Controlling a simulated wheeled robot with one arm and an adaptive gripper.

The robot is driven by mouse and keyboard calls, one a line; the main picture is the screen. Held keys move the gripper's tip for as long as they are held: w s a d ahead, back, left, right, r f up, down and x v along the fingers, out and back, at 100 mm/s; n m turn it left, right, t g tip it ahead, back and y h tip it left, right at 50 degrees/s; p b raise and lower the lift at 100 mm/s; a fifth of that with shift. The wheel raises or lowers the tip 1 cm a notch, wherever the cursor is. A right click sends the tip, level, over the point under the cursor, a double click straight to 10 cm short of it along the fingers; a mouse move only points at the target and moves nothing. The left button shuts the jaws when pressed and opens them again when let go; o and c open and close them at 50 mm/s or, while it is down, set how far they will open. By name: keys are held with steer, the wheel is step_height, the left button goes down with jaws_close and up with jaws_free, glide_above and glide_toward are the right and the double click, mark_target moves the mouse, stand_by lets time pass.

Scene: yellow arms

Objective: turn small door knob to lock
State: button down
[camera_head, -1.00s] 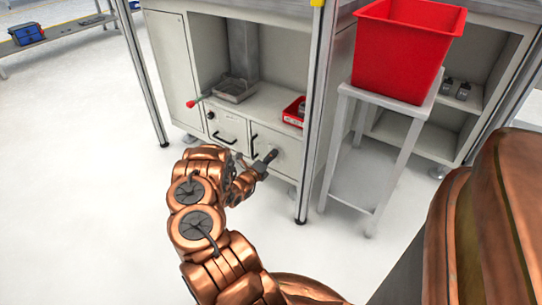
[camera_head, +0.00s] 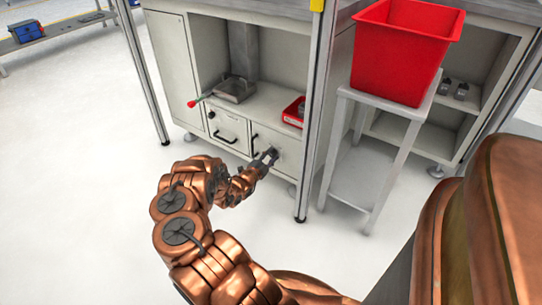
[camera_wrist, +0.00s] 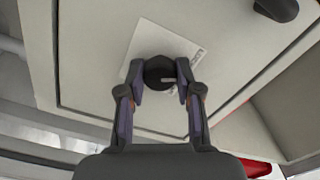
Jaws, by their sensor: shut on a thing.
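The small door knob (camera_wrist: 160,73) is dark and round, with a light line on its face, on a pale square plate on a light grey cabinet door (camera_wrist: 100,40). My gripper (camera_wrist: 161,80) is shut on the knob, one finger on each side of it in the wrist view. In the head view my gripper (camera_head: 268,157) is at the front of the right-hand lower door (camera_head: 287,150), which looks closed. There the knob is hidden by my gripper.
A red bin (camera_head: 405,55) stands on a small grey table (camera_head: 350,178) to the right. A metal post (camera_head: 312,120) stands just right of the door. The floor at left is clear.

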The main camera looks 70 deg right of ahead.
steer(key=shift+n+p, duration=0.3)
steer(key=shift+n, duration=1.3)
steer(key=c, duration=0.8)
jaws_free()
steer(key=v, duration=1.2)
steer(key=shift+w, duration=0.15)
